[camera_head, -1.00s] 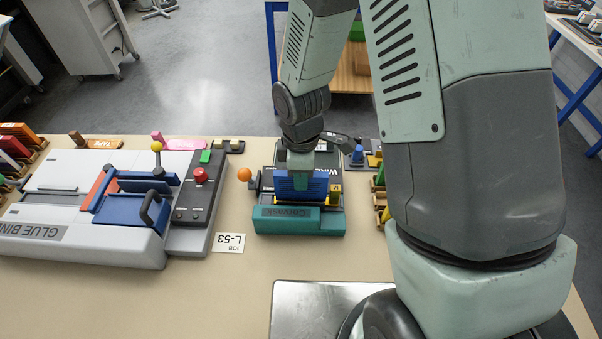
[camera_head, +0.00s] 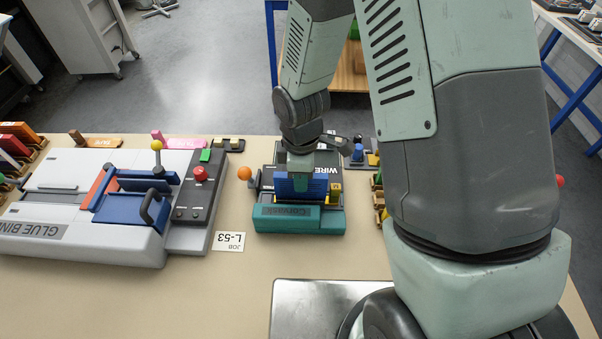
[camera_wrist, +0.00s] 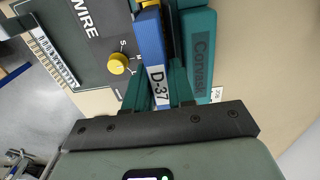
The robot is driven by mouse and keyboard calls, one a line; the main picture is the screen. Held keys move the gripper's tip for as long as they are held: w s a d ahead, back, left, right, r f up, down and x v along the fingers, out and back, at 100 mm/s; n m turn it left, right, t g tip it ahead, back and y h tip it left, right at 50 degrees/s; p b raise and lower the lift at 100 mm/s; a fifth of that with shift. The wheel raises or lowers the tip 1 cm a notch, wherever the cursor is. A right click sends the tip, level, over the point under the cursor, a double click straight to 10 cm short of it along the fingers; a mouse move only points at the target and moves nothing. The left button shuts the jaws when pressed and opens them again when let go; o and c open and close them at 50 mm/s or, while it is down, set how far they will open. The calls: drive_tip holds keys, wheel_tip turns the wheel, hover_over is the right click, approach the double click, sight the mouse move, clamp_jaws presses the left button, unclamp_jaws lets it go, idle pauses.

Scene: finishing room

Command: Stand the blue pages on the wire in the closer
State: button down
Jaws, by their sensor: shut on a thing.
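The blue pages (camera_head: 312,187) stand upright in the wire closer, just behind its teal front (camera_head: 285,217). In the wrist view the blue pages (camera_wrist: 151,42) show a white label reading D-37. My gripper (camera_head: 301,178) is above the closer and shut on the blue pages; its fingers (camera_wrist: 155,88) lie on either side of them in the wrist view. The closer's dark deck (camera_wrist: 88,40) is marked WIRE and has a yellow knob (camera_wrist: 118,64). Whether the pages' lower edge rests on the wire is hidden.
A glue binder (camera_head: 80,205) with a blue clamp stands left of the closer. A JOB L-53 card (camera_head: 229,242) lies between them. An orange-ball lever (camera_head: 245,173) sticks out at the closer's left. A metal plate (camera_head: 310,310) lies in front, with bare table between.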

drive_tip(key=shift+f, duration=0.1)
drive_tip(key=c, duration=1.2)
unclamp_jaws()
drive_tip(key=shift+c, duration=0.2)
wheel_tip(320, 180, up, 11)
drive_tip(key=shift+f, duration=4.3)
